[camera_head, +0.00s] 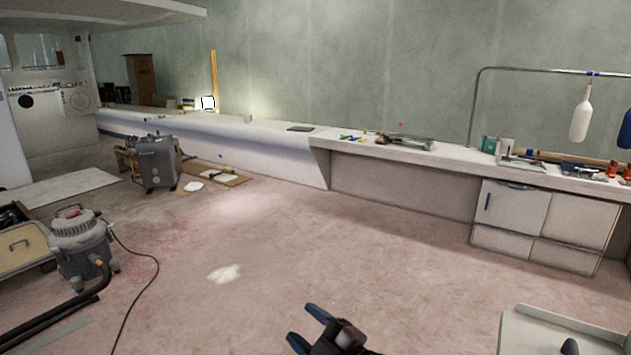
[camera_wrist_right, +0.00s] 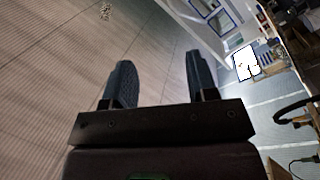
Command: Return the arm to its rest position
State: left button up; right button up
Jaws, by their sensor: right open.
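My right gripper (camera_head: 308,328) shows at the bottom middle of the head view, above the bare floor. Its two dark blue fingers are apart. In the right wrist view the gripper (camera_wrist_right: 160,85) also shows spread fingers with nothing between them. The wrist view looks tilted over the floor, and no object touches the fingers. My left gripper is not in the head view.
A long white bench (camera_head: 270,132) with scattered tools runs along the back wall. A white cabinet (camera_head: 545,220) stands at right, a pale worktop (camera_head: 530,325) at bottom right. A vacuum (camera_head: 80,240) with hose and cable stands at left. The middle floor (camera_head: 330,245) is clear.

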jog(key=s+d+f+m+h+p, duration=0.1)
jog(key=s+d+f+m+h, duration=0.65)
jog(key=d, duration=0.55)
jog(key=s+d+f+m+h, duration=0.5)
jog(key=s+d+f+m, duration=0.4)
jog(key=d, duration=0.4)
jog(key=s+d+f+m+g+h, duration=0.1)
jog(key=s+d+f+g, duration=0.1)
jog(key=s+f, duration=0.4)
jog(key=s, duration=0.3)
jog(key=shift+s+d+g, duration=0.3)
jog(key=shift+s+d, duration=0.05)
jog(key=shift+s, duration=0.05)
jog(key=shift+f, duration=0.1)
jog(key=shift+c, duration=0.9)
